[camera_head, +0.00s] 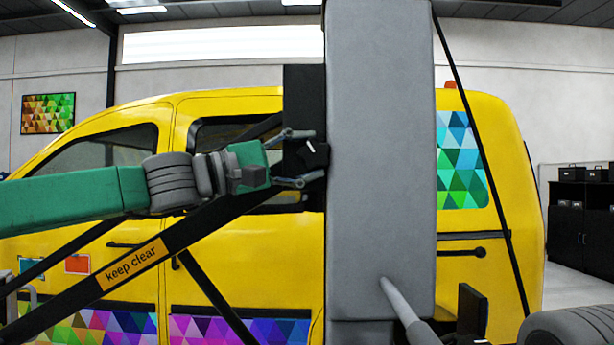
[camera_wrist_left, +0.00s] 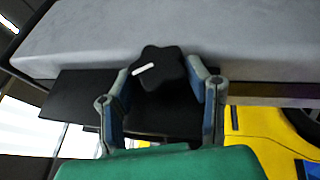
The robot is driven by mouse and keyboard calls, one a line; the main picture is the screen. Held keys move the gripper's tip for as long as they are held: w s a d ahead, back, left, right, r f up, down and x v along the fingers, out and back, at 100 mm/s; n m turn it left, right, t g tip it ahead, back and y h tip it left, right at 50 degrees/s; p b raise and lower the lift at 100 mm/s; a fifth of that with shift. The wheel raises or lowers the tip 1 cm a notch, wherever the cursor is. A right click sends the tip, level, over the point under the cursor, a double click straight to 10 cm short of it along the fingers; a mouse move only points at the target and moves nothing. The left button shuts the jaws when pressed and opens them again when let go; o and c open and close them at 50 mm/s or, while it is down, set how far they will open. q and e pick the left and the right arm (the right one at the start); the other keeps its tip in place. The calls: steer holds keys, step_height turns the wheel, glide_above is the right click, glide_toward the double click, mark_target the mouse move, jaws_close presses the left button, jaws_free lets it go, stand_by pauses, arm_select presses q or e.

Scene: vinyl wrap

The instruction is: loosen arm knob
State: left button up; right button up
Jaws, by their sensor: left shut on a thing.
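The arm knob is a black lobed knob (camera_head: 315,153) with a white mark, at the left edge of a tall grey column (camera_head: 380,190). It also shows in the left wrist view (camera_wrist_left: 160,68), its white mark pointing to the left. My left gripper (camera_head: 308,158) reaches in from the left, its two fingers on opposite sides of the knob and shut on it. In the left wrist view the fingers flank the knob left and right. A black plate (camera_head: 303,95) lies behind the knob. My right gripper is not in view.
A yellow van (camera_head: 240,270) with coloured triangle patterns stands behind the column. A dark diagonal bar labelled "keep clear" (camera_head: 132,263) crosses below my left arm. A grey rod (camera_head: 402,305) juts out at the column's foot. Black shelving (camera_head: 568,225) stands at right.

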arm_select(q)
steer(key=shift+d+f, duration=0.1)
steer(key=shift+f, duration=0.2)
steer(key=o, duration=1.2)
steer(key=shift+c, duration=0.2)
steer(key=shift+r, duration=0.1)
steer(key=v, duration=1.2)
steer(key=shift+w, duration=0.1)
